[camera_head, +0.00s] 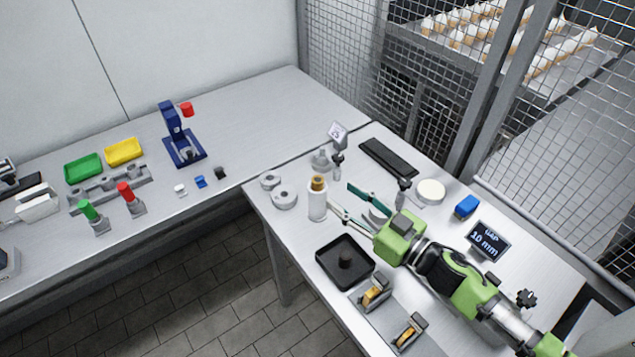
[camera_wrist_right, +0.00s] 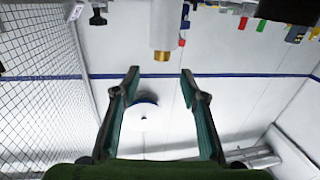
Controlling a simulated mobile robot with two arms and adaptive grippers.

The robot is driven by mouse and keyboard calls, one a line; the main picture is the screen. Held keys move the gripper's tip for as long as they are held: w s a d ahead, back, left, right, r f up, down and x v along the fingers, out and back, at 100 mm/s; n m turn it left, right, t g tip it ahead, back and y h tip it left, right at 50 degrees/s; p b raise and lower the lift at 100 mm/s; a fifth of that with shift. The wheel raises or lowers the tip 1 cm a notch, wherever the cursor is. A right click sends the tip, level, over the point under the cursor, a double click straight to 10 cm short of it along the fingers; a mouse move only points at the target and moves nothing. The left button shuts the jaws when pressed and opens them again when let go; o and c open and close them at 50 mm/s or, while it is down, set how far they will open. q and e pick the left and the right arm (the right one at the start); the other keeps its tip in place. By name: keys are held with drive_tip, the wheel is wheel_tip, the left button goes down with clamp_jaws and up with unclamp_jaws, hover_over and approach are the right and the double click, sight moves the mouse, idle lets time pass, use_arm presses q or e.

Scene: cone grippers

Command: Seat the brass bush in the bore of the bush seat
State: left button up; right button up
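The brass bush (camera_head: 318,183) shows at the top of an upright white cylinder (camera_head: 317,204), which I take for the bush seat. The bush is narrower than the cylinder and stands proud of its end. How deep it sits in the bore is hidden. My right gripper (camera_head: 342,197) is open and empty, to the right of the cylinder, fingers towards it. In the right wrist view the brass end (camera_wrist_right: 162,56) lies beyond and between the open fingertips (camera_wrist_right: 160,72), apart from both. My left gripper is not in view.
Two grey discs (camera_head: 285,199) lie left of the cylinder. A black square tray (camera_head: 330,268) and grey holders with brass-coloured pieces (camera_head: 374,297) are in front. A small stand with a display (camera_head: 338,133) is behind. A display reading 10 mm (camera_head: 488,241) is at right.

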sight(322, 184)
drive_tip(key=shift+f+p+x, duration=0.1)
drive_tip(key=shift+p+x, duration=0.3)
drive_tip(key=shift+x, duration=1.3)
drive_tip(key=shift+f+p+x, duration=0.15)
drive_tip(key=shift+p+x, duration=0.25)
drive_tip(key=shift+x, duration=1.25)
drive_tip(key=shift+s+a, duration=0.1)
clamp_jaws()
